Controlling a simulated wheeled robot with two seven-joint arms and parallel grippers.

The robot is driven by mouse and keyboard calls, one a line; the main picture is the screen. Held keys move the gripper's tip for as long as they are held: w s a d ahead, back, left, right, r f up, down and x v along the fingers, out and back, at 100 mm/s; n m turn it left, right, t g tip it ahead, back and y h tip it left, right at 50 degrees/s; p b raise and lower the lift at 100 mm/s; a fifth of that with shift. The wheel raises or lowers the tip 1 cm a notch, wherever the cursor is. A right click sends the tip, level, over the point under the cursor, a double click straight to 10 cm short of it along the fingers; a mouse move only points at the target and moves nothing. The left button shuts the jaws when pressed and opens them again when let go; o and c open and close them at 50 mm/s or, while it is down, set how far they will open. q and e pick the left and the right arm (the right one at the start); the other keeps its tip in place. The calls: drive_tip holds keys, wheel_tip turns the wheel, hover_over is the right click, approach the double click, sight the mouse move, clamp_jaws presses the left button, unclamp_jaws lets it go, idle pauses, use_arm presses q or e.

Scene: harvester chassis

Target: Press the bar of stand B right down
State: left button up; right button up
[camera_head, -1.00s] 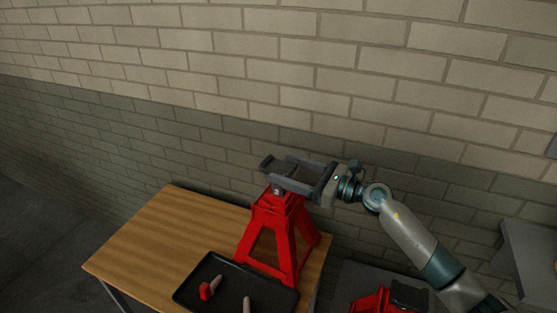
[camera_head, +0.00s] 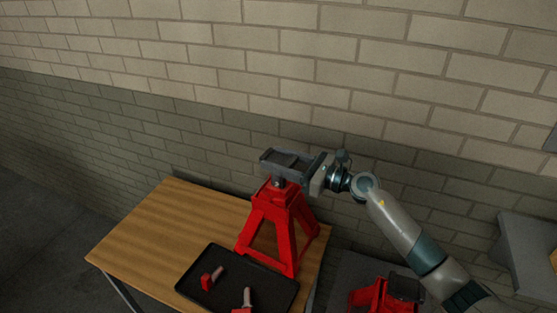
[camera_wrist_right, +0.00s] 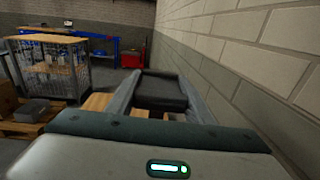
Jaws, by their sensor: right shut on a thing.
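A red jack stand (camera_head: 279,222) stands upright on the wooden table, with a dark grey head on top of its bar (camera_head: 279,183). No letter on it is readable, so I cannot tell from markings whether it is stand B. My right gripper (camera_head: 288,164) reaches in from the right and is shut on the head of the bar. In the right wrist view the dark block of the head (camera_wrist_right: 160,92) sits between the two fingers. Only a short piece of the bar shows above the red frame. My left gripper is not in view.
A black tray (camera_head: 209,253) with red-and-grey parts lies on the wooden table (camera_head: 150,237) before the stand. A second red stand (camera_head: 368,296) with a dark head is at lower right. A brick wall (camera_head: 200,120) runs close behind. The table's left part is clear.

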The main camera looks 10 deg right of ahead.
sight(278, 184)
wheel_tip(278, 184, down, 5)
drive_tip(key=b, duration=0.4)
use_arm(q)
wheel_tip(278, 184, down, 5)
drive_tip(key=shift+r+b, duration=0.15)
drive_tip(key=shift+b, duration=0.15)
use_arm(e)
drive_tip(key=o, duration=1.5)
use_arm(q)
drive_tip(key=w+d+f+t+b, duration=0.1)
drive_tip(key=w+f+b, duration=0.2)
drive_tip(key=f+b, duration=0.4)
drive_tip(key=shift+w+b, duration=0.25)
drive_tip(key=shift+b, duration=0.05)
use_arm(e)
drive_tip(key=v, duration=1.7)
drive_tip(key=shift+d, duration=0.2)
